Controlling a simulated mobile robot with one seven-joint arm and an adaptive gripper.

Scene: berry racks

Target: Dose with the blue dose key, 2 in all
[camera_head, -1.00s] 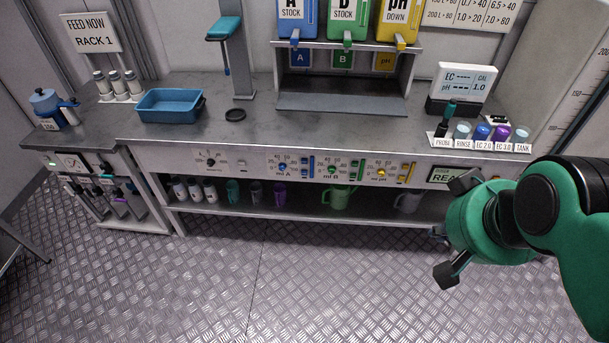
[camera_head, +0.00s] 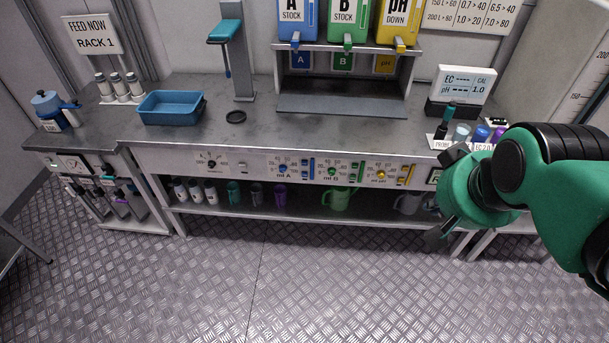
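The control panel (camera_head: 250,165) runs along the bench front. On it is a blue dial (camera_head: 283,169) marked A. Just right of the dial are upright blue keys (camera_head: 308,168); their labels are too small to read. Green keys (camera_head: 356,171) and yellow keys (camera_head: 407,175) stand further right beside their own dials. My gripper (camera_head: 445,196) is at the right, in front of the panel's right end. Its fingers are spread apart with nothing between them, well right of the blue keys. It partly hides the display at that end.
Stock tanks A (camera_head: 298,20), B (camera_head: 347,20) and pH (camera_head: 398,20) sit above a spill shelf (camera_head: 340,105). A blue tray (camera_head: 170,108) is on the bench. Cups and jugs, such as a green jug (camera_head: 338,199), fill the lower shelf. The floor in front is clear.

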